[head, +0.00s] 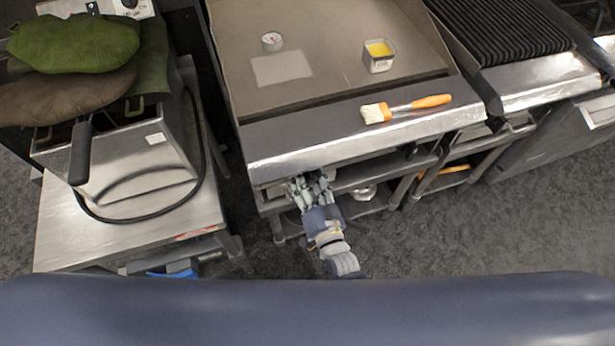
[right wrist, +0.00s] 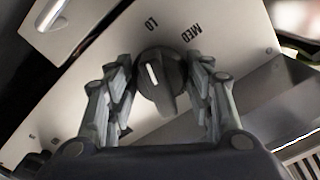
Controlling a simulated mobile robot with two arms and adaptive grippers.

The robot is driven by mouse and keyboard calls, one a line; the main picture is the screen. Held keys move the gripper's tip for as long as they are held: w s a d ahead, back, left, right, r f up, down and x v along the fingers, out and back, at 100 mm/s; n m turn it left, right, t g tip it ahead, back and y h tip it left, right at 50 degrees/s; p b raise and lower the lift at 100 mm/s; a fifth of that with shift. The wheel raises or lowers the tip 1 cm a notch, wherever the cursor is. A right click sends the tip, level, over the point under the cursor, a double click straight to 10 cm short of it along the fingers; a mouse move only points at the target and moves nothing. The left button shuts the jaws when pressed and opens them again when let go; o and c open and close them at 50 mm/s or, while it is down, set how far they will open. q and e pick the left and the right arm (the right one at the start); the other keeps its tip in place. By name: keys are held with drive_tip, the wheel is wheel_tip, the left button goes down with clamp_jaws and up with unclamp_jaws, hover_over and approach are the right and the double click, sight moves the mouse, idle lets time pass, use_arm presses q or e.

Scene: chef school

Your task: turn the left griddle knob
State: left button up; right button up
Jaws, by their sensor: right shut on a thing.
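The griddle (head: 225,55) stands in the upper middle of the head view, with its front panel below a steel ledge. My right gripper (head: 310,186) is at the left part of that front. In the right wrist view, the gripper (right wrist: 168,98) has one finger on each side of a black knob (right wrist: 160,75) and is shut on it. The knob has a white pointer line and sits on a steel panel marked LO and MED. The head view hides this knob behind the gripper. Another dark knob (head: 410,150) shows farther right. My left gripper is not in view.
A brush (head: 405,107) with an orange handle lies on the griddle's front ledge. A small cup (head: 379,57) with yellow contents and a round dial (head: 272,41) are on the griddle. A fryer (head: 135,165) stands left, a ribbed grill (head: 500,35) right.

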drive_tip(key=shift+f, duration=0.1)
drive_tip(key=o, duration=0.8)
drive_tip(key=shift+c, duration=0.2)
drive_tip(key=v, duration=1.2)
